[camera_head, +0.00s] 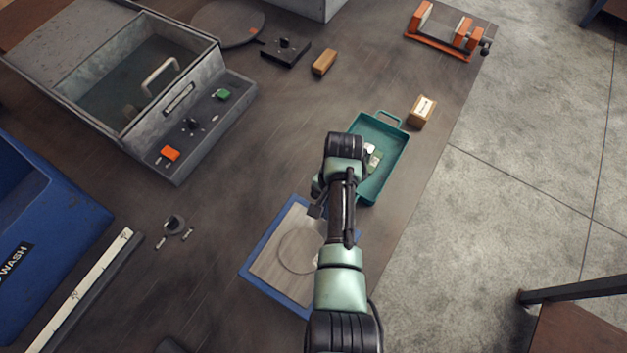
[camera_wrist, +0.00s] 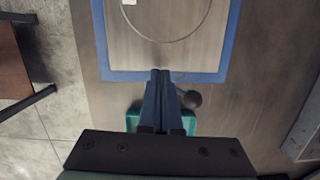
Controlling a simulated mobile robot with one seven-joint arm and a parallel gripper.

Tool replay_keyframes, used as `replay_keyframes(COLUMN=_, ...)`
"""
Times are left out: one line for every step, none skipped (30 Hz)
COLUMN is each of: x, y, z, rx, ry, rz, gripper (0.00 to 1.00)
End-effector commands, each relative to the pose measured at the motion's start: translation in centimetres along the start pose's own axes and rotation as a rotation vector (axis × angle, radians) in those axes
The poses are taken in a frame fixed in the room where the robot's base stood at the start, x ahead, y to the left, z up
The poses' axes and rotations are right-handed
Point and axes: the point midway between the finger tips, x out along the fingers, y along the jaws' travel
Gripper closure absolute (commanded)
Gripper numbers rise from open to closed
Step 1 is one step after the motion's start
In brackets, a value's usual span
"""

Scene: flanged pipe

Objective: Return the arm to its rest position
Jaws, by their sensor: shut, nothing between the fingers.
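My arm reaches up the middle of the head view, over the bench. My gripper (camera_head: 317,208) is small and partly hidden by the arm there, above the edge of the blue-bordered board (camera_head: 259,272). In the wrist view, the fingers of my gripper (camera_wrist: 160,73) are together, with nothing between them. Their tips overlap the edge of the blue-bordered board (camera_wrist: 225,76), which carries a thin ring outline. The teal tray (camera_wrist: 188,122) shows behind the fingers, partly hidden by them and the gripper body.
The teal tray (camera_head: 387,177) and a small box (camera_head: 422,111) stand near the bench's right edge. A grey basin unit (camera_head: 177,125) is upper left, a blue wash bin (camera_head: 60,215) left. A small round part (camera_head: 174,225) lies on clear bench. Floor lies right.

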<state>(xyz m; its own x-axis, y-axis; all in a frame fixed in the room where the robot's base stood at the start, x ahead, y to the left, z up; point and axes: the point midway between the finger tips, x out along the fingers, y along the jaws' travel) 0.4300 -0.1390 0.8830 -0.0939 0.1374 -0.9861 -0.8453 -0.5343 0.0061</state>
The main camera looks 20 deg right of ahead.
Motion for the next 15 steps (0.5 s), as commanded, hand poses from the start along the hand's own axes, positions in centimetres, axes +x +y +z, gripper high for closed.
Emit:
replay_keyframes(x=0.1, y=0.0, z=-0.6, rx=0.002, ry=0.001, rz=-0.001, gripper=1.0)
replay_keyframes(x=0.0, y=0.0, z=-0.8, rx=0.001, ry=0.001, rz=-0.002, gripper=1.0)
replay_keyframes(x=-0.1, y=0.0, z=-1.0, rx=0.0, ry=0.0, rz=-0.001, gripper=1.0)
replay_keyframes(x=-0.1, y=0.0, z=-1.1, rx=0.0, ry=-0.001, rz=-0.001, gripper=1.0)
replay_keyframes(x=-0.2, y=0.0, z=-1.1, rx=0.0, ry=-0.001, rz=-0.001, gripper=1.0)
replay_keyframes(x=-0.2, y=0.0, z=-1.2, rx=0.0, ry=-0.001, rz=0.0, gripper=1.0)
replay_keyframes(x=-0.2, y=0.0, z=-1.2, rx=-0.001, ry=-0.001, rz=0.0, gripper=1.0)
replay_keyframes(x=-0.3, y=0.0, z=-1.2, rx=-0.001, ry=-0.001, rz=0.0, gripper=1.0)
replay_keyframes(x=-0.3, y=0.0, z=-1.2, rx=-0.001, ry=-0.001, rz=0.0, gripper=1.0)
replay_keyframes(x=-0.3, y=0.0, z=-1.2, rx=-0.001, ry=-0.001, rz=0.0, gripper=1.0)
replay_keyframes(x=-0.3, y=0.0, z=-1.2, rx=-0.001, ry=-0.001, rz=0.0, gripper=1.0)
replay_keyframes(x=-0.3, y=0.0, z=-1.2, rx=-0.001, ry=-0.001, rz=0.0, gripper=1.0)
replay_keyframes(x=-0.4, y=-0.1, z=-1.2, rx=-0.002, ry=0.003, rz=-0.002, gripper=1.0)
replay_keyframes(x=-0.7, y=-0.3, z=-1.5, rx=-0.007, ry=0.014, rz=-0.008, gripper=1.0)
replay_keyframes(x=-1.2, y=-0.8, z=-1.9, rx=-0.017, ry=0.038, rz=-0.02, gripper=1.0)
